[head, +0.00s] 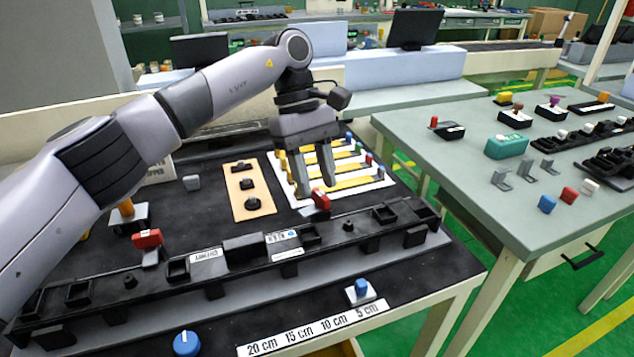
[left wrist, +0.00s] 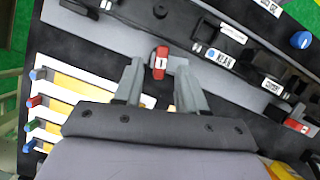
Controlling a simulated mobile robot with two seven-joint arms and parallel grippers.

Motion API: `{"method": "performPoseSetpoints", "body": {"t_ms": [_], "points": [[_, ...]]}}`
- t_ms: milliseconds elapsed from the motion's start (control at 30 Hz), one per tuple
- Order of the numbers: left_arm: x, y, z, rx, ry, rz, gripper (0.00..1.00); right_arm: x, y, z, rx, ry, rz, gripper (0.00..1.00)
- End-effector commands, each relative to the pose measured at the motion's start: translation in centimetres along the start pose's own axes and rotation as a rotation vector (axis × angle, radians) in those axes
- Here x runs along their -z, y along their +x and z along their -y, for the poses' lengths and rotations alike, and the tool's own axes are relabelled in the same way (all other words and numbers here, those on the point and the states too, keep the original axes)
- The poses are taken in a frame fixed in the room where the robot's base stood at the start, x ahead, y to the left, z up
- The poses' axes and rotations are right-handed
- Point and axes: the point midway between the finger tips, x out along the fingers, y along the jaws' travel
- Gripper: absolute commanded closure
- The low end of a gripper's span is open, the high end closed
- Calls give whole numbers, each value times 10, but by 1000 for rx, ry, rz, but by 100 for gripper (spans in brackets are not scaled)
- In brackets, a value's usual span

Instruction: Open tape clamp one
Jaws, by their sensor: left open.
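My left gripper (head: 316,188) is open and points down above the dark table, just behind the long black trim strip (head: 225,263). A red clamp lever (head: 321,201) on a grey mount is right at its fingertips. In the left wrist view this red lever (left wrist: 161,58) has a pale mark and lies between the open fingertips (left wrist: 158,68); I cannot tell whether they touch it. A second red clamp lever (head: 147,239) is farther left along the strip and also shows in the left wrist view (left wrist: 297,125). Their numbers are not readable. My right gripper is not visible.
A white board with yellow strips and coloured ends (head: 345,168) lies behind the gripper, beside a tan plate with black knobs (head: 249,190). Blue knobs (head: 186,343) and a length scale (head: 312,330) are at the front. A grey-green table (head: 450,165) stands right.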

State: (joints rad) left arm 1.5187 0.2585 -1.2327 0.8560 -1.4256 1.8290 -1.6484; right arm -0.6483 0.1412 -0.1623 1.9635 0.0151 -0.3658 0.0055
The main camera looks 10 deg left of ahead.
Motion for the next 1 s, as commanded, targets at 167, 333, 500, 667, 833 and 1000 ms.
{"method": "performPoseSetpoints", "body": {"t_ms": [167,333,500,667,833,1000], "points": [[-1,-31,-1,-3,0,-2,60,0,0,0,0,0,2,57],[-1,-48,-1,-2,0,-2,60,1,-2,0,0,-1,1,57],[-1,-55,0,0,1,-1,60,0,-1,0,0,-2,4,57],[-1,-56,0,0,1,-1,60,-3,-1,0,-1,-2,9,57],[-1,-56,0,0,2,-1,60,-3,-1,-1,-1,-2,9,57],[-1,-55,0,0,2,-1,60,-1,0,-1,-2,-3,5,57]]}}
